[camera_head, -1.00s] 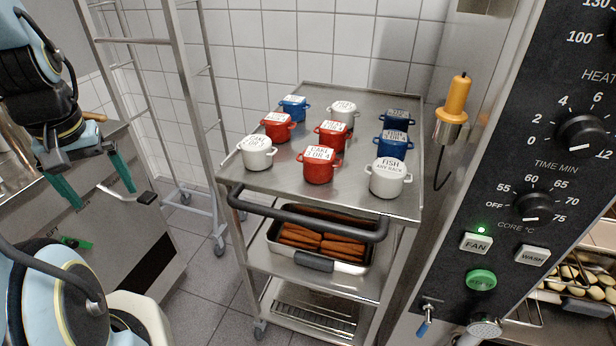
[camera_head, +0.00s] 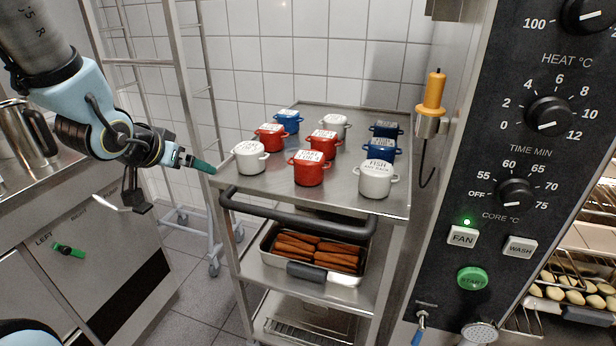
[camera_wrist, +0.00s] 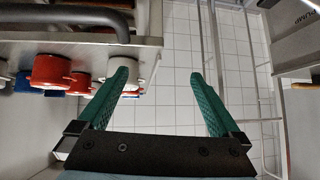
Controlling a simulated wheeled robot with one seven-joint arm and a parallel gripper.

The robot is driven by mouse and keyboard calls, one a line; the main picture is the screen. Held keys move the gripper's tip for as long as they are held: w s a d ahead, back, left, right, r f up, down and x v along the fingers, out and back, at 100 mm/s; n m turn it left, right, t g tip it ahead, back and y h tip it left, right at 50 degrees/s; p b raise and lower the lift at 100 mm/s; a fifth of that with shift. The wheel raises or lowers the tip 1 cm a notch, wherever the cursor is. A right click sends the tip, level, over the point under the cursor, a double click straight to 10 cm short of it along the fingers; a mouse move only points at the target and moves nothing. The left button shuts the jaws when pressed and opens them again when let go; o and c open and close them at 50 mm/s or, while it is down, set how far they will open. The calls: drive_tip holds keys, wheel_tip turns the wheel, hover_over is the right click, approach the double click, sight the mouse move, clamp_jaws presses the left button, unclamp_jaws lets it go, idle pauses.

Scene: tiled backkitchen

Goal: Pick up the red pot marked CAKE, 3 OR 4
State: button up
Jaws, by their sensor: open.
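The red pot marked CAKE, 3 OR 4 (camera_head: 309,173) stands upright in the front row on the steel trolley top (camera_head: 225,178), between two white pots, in the head view. My gripper (camera_head: 205,165) is at the trolley's left edge, left of the front-left white pot (camera_head: 250,163) and apart from the red pot. In the wrist view my gripper (camera_wrist: 159,78) is open, with nothing between its green fingers. A red pot (camera_wrist: 50,70) shows at the left there; its label is not visible. A white pot (camera_wrist: 122,68) is partly hidden by the left finger.
Two more red pots (camera_head: 270,140) (camera_head: 323,146) stand behind, with blue and white pots around them. A dark handle bar (camera_head: 300,219) runs along the trolley's front. A rack post (camera_head: 183,90) stands left of the trolley, and the oven panel (camera_head: 500,170) is at the right.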

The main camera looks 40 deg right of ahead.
drive_tip(key=s+d+m+g+h+b, duration=0.2)
drive_tip(key=s+d+m+h, duration=0.2)
drive_tip(key=s+d, duration=0.45)
drive_tip(key=m+g+h, duration=0.2)
approach(304, 158)
drive_tip(key=d+f, duration=0.1)
drive_tip(key=p+x, duration=0.2)
drive_tip(key=x, duration=0.3)
drive_tip(key=shift+w+f, duration=0.15)
drive_tip(key=x, duration=0.1)
drive_tip(key=p+x, duration=0.1)
drive_tip(key=x, duration=0.1)
drive_tip(key=p+x, duration=0.1)
drive_tip(key=shift+d+r, duration=0.2)
drive_tip(key=shift+d, duration=0.3)
drive_tip(key=shift+d+f+n, duration=0.15)
drive_tip(key=shift+d+n, duration=0.05)
drive_tip(key=shift+n, duration=0.1)
drive_tip(key=c, duration=1.4)
